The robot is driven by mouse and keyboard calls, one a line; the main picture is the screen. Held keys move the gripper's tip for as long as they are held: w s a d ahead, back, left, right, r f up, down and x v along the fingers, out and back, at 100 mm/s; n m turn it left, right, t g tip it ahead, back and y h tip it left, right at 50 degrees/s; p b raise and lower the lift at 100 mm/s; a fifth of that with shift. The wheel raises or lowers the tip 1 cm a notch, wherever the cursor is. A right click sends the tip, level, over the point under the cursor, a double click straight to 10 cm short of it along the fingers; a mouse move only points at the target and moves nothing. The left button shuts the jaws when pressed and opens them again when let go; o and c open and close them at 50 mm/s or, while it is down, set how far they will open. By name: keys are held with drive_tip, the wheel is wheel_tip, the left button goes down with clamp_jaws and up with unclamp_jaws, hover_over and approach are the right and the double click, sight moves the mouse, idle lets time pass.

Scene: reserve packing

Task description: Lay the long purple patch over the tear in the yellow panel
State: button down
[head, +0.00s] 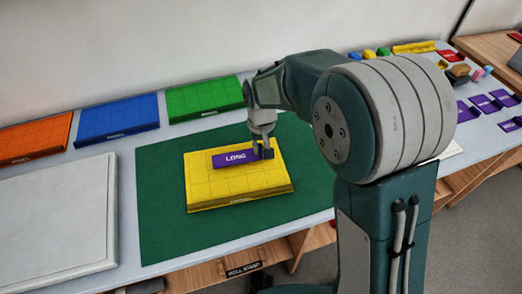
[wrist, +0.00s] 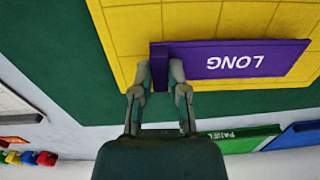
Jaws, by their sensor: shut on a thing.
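The long purple patch (head: 231,160), with LONG printed in white, lies over the top face of the yellow panel (head: 237,186) on the green mat. My gripper (head: 266,153) is shut on the patch's right end in the head view. In the wrist view the patch (wrist: 240,60) stretches right from my gripper (wrist: 159,78), across the yellow panel (wrist: 190,20). The fingers grip a raised purple tab at that end. I cannot tell if the patch touches the panel. No tear shows; it may be under the patch.
Orange (head: 34,138), blue (head: 117,118) and green (head: 204,97) panels stand along the back left. A white board (head: 58,220) lies at left. Several purple patches (head: 488,103) lie at right. The green mat (head: 160,215) is clear around the yellow panel.

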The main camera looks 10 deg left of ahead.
drive_tip(key=shift+f, duration=0.85)
drive_tip(key=c, duration=0.6)
unclamp_jaws()
drive_tip(key=shift+c, duration=0.2)
